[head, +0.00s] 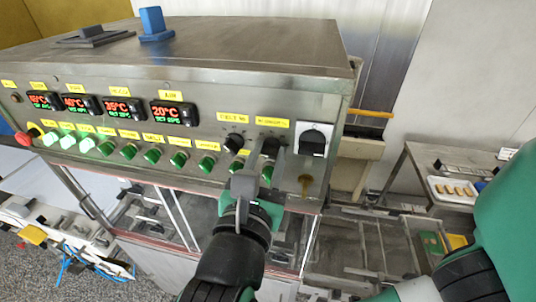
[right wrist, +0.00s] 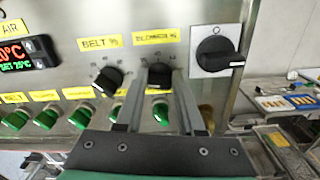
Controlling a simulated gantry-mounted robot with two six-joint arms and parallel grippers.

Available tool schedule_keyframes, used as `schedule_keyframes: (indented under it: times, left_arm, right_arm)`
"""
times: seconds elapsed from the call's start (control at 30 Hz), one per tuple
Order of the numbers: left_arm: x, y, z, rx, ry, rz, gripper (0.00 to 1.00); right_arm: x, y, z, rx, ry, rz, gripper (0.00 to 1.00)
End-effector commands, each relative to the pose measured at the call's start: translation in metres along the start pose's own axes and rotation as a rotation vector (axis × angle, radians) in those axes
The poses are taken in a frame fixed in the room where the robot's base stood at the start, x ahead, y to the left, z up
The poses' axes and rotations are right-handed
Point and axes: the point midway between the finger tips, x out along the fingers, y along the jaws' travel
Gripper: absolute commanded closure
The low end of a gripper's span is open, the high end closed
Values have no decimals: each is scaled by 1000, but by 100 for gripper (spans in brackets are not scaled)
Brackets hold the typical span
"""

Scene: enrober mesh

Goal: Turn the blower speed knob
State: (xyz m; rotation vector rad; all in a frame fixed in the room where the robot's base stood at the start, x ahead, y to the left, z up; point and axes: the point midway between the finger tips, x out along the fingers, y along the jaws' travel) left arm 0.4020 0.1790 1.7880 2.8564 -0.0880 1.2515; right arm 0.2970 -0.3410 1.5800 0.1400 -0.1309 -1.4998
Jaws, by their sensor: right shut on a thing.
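The blower speed knob (right wrist: 159,75) is a black knob under a yellow "BLOWER %" label (right wrist: 156,37) on the steel control panel. In the right wrist view my right gripper (right wrist: 160,82) reaches up to it with one finger on each side, shut on the knob. My left gripper is not in view.
A black rotary switch (head: 314,139) on a pale plate is right of the knob. Green buttons (head: 180,159) run along the panel below the temperature displays (head: 174,112). A red button (head: 23,138) is at the far left. A tray of pieces (head: 455,190) stands at right.

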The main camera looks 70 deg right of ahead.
Motion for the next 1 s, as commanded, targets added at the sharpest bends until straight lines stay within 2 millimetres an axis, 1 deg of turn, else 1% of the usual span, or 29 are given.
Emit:
schedule_keyframes:
  times: [0.27,0.47,0.67,1.0]
  left_arm:
    - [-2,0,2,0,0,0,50]
    - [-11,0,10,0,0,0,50]
    - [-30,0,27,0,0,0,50]
    - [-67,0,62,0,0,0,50]
  right_arm:
    - [0,0,-1,9,0,0,100]
    - [0,-1,-3,64,0,0,100]
    - [0,-3,-6,186,0,-1,100]
    - [0,-5,-8,492,-1,-1,100]
